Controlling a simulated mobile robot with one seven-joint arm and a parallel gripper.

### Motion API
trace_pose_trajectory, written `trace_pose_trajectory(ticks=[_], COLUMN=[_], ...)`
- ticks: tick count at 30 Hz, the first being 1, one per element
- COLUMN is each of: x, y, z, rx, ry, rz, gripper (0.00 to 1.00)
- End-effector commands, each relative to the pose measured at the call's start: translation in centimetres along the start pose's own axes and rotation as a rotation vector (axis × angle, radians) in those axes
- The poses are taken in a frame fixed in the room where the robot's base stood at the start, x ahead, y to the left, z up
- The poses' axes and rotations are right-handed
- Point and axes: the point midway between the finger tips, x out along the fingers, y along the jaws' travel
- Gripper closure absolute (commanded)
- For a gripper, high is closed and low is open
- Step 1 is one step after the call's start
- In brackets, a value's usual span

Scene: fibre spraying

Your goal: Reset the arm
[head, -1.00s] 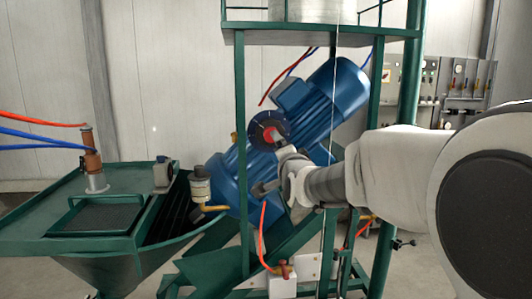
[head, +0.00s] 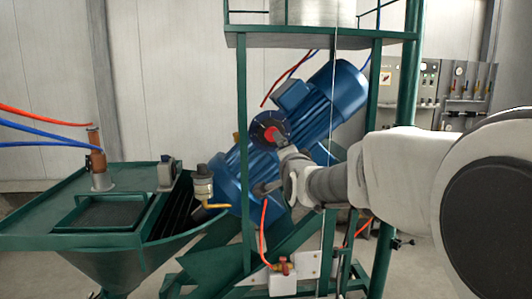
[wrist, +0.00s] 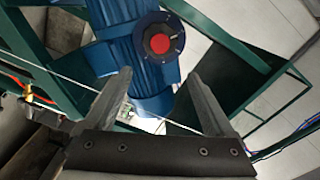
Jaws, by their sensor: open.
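My gripper (wrist: 160,95) is open, with its two grey fingers spread apart and nothing between them in the wrist view. In the head view my gripper (head: 272,170) points left, in front of the blue motor unit. A red round knob (head: 274,134) on a dark disc sits on that unit, close above my upper finger. The knob (wrist: 160,43) also shows in the wrist view, beyond the fingertips and apart from them. The blue motor (head: 330,100) is tilted up to the right inside the green frame.
A green frame post (head: 242,190) stands just left of my gripper, and another post (head: 385,190) stands behind my arm. A green hopper (head: 90,235) is at the left. A gauge panel (head: 460,90) is at the back right. Red and blue hoses hang around the machine.

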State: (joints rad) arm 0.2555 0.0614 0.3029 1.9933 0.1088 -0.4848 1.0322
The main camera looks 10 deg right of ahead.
Motion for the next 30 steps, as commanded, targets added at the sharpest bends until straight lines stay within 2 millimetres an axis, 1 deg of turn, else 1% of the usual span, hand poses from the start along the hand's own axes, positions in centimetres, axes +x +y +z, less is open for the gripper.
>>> trace_pose_trajectory(ticks=[2,5,8,11,12,14,15,17,18,20,21,23,24,27,30], x=[-0.3,-1.8,-4.6,-8.7,-10.4,-13.2,-15.1,-18.1,-20.2,-23.3,-25.3,-28.2,-30.0,-33.6,-35.9], y=[-0.1,-0.4,-0.2,0.6,1.0,1.8,2.4,3.2,3.8,4.7,5.3,6.2,6.7,7.9,8.7], z=[0.1,0.4,0.8,1.2,1.3,1.5,1.5,1.5,1.6,1.7,1.8,1.9,2.0,2.3,2.5], rx=[-0.017,-0.089,-0.223,-0.387,-0.451,-0.542,-0.598,-0.68,-0.73,-0.796,-0.838,-0.89,-0.921,-0.98,-1.014], ry=[-0.007,-0.039,-0.103,-0.196,-0.236,-0.301,-0.346,-0.418,-0.47,-0.549,-0.603,-0.682,-0.733,-0.841,-0.914], rz=[0.009,0.054,0.141,0.248,0.289,0.348,0.385,0.437,0.468,0.51,0.533,0.561,0.576,0.598,0.609], gripper=[0.11,0.11,0.11,0.11,0.11,0.11,0.11,0.11,0.11,0.11,0.11,0.11,0.11,0.11,0.11])
